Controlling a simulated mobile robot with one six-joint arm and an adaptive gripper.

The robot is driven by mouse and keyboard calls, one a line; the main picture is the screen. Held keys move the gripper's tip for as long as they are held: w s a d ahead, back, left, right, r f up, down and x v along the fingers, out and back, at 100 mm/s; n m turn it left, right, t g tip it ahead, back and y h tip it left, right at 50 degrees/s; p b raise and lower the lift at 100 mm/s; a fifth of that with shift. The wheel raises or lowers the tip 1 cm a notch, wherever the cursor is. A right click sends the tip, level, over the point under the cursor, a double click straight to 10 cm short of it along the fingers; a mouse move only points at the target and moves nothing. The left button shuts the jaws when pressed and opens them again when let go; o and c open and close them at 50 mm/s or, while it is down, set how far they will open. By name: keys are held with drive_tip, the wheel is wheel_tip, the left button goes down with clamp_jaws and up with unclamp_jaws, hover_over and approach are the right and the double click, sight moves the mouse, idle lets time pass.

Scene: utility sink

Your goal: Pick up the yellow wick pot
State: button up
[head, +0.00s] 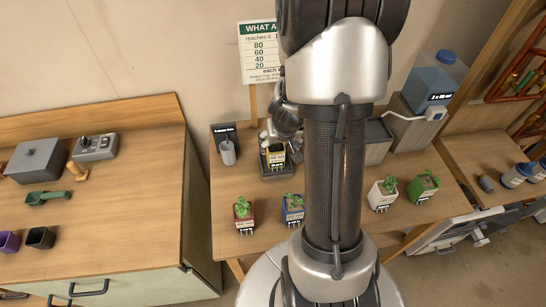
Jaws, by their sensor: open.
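The yellow wick pot (277,159) stands upright on a dark base (266,168) near the back of the middle table. Its upper part looks dark, with a pale label on the front. My gripper (281,142) is open right above and behind the pot, close to its rim. My arm's thick links hide part of the gripper's right side. I cannot tell whether the fingers touch the pot.
A red pot (243,217), a blue pot (292,215), a white pot (381,200) and a green pot (424,190) with plants stand along the front. A grey cup (228,153) is left of the yellow pot. A sign (262,52) stands behind.

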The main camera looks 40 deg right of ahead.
sight(278, 150)
drive_tip(key=b+x, duration=0.2)
drive_tip(key=x, duration=0.3)
drive_tip(key=shift+a+f, duration=0.1)
drive_tip(key=shift+w+b+x, duration=0.15)
drive_tip(key=shift+b+x, duration=0.7)
drive_tip(key=shift+x, duration=0.65)
drive_tip(key=shift+w+b+x, duration=0.2)
drive_tip(key=shift+b+x, duration=0.65)
drive_tip(key=shift+x, duration=0.6)
drive_tip(key=shift+c, duration=0.5)
drive_tip(key=c, duration=1.3)
drive_tip(key=shift+r, duration=0.25)
